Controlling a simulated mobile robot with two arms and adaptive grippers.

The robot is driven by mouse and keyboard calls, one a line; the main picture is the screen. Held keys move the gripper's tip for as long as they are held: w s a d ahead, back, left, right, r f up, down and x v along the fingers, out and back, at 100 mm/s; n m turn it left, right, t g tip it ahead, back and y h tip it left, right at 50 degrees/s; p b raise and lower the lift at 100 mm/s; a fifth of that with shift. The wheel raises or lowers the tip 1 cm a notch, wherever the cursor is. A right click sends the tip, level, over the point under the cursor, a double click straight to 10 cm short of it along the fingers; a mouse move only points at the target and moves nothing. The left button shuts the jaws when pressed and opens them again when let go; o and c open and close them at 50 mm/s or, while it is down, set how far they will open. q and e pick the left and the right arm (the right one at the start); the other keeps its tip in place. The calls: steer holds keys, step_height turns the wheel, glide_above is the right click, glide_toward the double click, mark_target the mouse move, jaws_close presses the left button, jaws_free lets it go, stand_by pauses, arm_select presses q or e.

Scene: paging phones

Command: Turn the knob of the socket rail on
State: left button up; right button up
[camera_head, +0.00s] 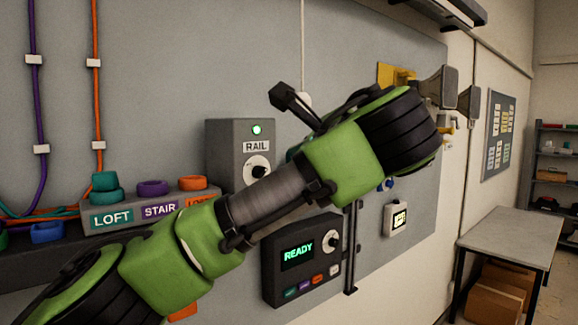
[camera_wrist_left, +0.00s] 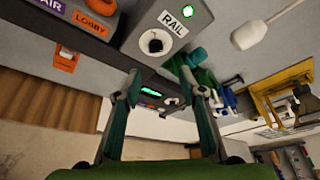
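The grey RAIL box (camera_head: 240,150) is on the wall panel, with a lit green lamp (camera_head: 257,129) above its label. Its knob (camera_head: 257,168) is black on a white dial, partly close to my arm's edge in the head view. The knob (camera_wrist_left: 154,43) also shows in the left wrist view, beyond the fingertips. My left gripper (camera_wrist_left: 162,80) is open and empty, its two fingers apart and not touching the knob. The socket rail (camera_head: 150,211) carries LOFT, STAIR and a partly hidden orange label. My right gripper is not in view.
A black console (camera_head: 298,262) reading READY, with its own dial, is below my arm. Purple and orange cables run down the wall at left. A yellow bracket (camera_head: 393,75) and grey horns (camera_head: 442,88) are at right. A table (camera_head: 512,236) stands far right.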

arm_select(q)
steer(key=shift+s+a, duration=0.25)
steer(key=shift+s, duration=0.1)
steer(key=shift+s+d, duration=0.1)
steer(key=shift+f, duration=0.1)
